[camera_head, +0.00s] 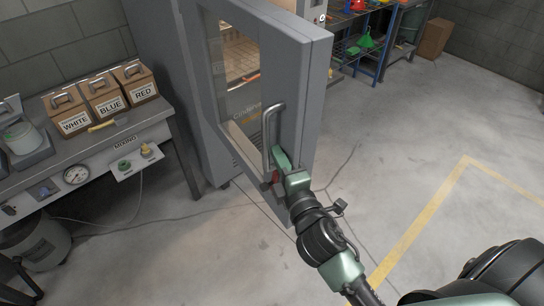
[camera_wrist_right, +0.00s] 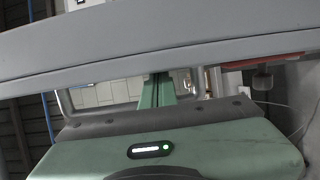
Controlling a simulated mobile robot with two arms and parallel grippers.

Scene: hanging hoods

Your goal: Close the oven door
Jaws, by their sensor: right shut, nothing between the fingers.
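The grey oven door (camera_head: 305,95) stands open in the head view, swung out toward me. It has a large window and a vertical metal handle (camera_head: 267,140) near its free edge. The oven body (camera_head: 165,60) is behind it, and its inside is partly hidden by the door. My right gripper (camera_head: 278,158) is shut and empty, at the handle by the door face. I cannot tell if it touches. In the right wrist view the fingers (camera_wrist_right: 157,92) are together below the grey door edge (camera_wrist_right: 160,50). My left gripper is not in view.
A workbench (camera_head: 100,140) with boxes (camera_head: 103,92) labelled WHITE, BLUE and RED stands left of the oven. A blue-framed shelf (camera_head: 383,45) is at the back right. The floor (camera_head: 420,130) right of the door is clear.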

